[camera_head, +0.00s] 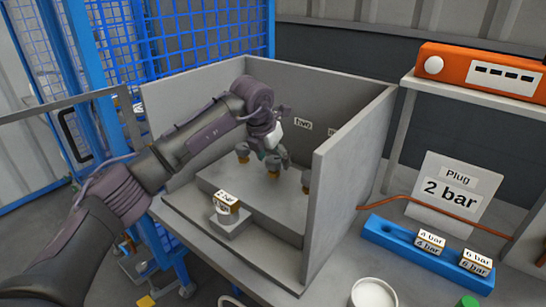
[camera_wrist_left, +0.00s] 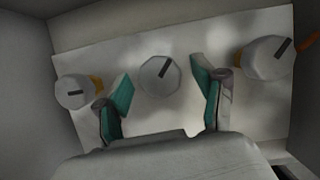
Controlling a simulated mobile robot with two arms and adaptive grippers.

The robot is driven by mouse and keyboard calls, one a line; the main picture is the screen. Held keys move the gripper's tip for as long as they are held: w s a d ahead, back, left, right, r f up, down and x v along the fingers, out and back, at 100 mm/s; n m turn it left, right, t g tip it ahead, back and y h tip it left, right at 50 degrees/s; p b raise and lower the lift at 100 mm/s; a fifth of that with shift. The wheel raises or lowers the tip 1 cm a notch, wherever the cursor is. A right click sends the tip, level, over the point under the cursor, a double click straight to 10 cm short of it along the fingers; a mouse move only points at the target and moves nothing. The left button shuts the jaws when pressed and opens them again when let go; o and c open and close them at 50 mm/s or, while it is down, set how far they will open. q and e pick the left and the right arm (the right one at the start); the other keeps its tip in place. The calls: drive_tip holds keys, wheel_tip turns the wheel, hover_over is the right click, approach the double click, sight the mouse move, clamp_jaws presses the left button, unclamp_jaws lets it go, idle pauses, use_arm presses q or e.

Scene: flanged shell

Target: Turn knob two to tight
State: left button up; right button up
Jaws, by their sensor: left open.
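Three grey round knobs stand in a row inside the grey open box (camera_head: 350,150). The middle knob (camera_head: 272,165), under the "two" label (camera_head: 303,122), shows in the left wrist view (camera_wrist_left: 160,77) with its dark pointer line slanting to the upper right. My left gripper (camera_head: 270,150) is open over it. In the left wrist view its teal-padded fingers (camera_wrist_left: 163,88) lie on either side of this knob, with gaps visible. The left-hand knob (camera_wrist_left: 75,92) and right-hand knob (camera_wrist_left: 265,58) lie outside the fingers. The right gripper does not show.
The box's side walls stand close around the knobs. A "2 bar" plug (camera_head: 227,198) sits on a small block in front. A blue rack (camera_head: 400,240) with labelled plugs, a white cup (camera_head: 372,293) and a "Plug 2 bar" sign (camera_head: 450,190) are at the right.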

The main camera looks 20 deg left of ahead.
use_arm(q)
drive_tip(key=shift+c, duration=2)
drive_tip(key=c, duration=0.7)
drive_tip(key=shift+c, duration=0.2)
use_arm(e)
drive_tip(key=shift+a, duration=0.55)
